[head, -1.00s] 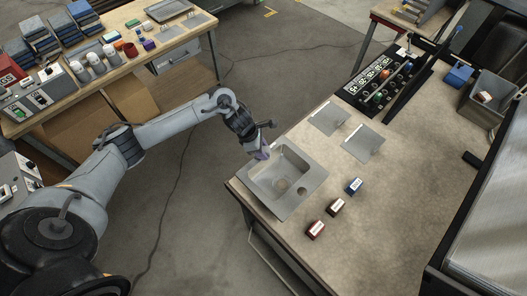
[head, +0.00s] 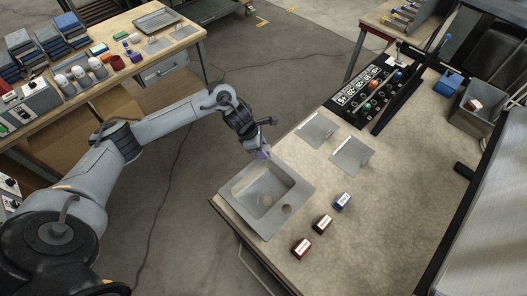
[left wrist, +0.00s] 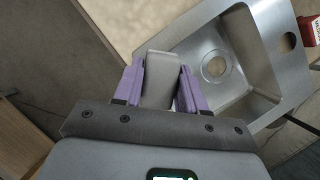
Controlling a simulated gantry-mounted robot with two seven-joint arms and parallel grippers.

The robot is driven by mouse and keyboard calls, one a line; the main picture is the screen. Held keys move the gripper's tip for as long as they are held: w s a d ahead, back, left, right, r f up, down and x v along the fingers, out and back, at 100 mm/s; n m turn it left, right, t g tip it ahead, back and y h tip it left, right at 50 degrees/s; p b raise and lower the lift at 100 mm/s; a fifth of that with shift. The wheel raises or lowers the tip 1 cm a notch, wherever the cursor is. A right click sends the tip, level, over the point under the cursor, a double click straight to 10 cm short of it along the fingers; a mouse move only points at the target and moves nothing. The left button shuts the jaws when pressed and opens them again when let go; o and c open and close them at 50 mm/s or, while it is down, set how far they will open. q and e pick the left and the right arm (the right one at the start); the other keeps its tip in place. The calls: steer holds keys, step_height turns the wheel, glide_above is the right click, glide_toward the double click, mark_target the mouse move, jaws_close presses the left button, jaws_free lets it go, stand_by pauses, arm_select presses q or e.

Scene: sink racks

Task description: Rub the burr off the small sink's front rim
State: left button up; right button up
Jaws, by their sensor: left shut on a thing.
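The small sink (head: 302,190) is a grey metal basin with a flat rim and a round drain, set at the near left corner of the bench. My left gripper (head: 262,151) is at the sink's far corner, where its upper-left rim ends. In the left wrist view its purple fingers (left wrist: 160,88) are shut on a grey block (left wrist: 158,78), and the sink (left wrist: 262,45) is just beyond and to the right. I cannot tell whether the block touches the rim. No burr can be made out. My right gripper is not in view.
A black rack (head: 372,92) and a grey bin (head: 476,112) are farther back. The bench middle is clear.

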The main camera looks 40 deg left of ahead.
arm_select(q)
steer(key=shift+p+v, duration=0.45)
steer(key=shift+v, duration=0.45)
steer(key=shift+d+r+p, duration=0.15)
steer(key=shift+r+p, duration=1.1)
steer(key=shift+r, duration=0.75)
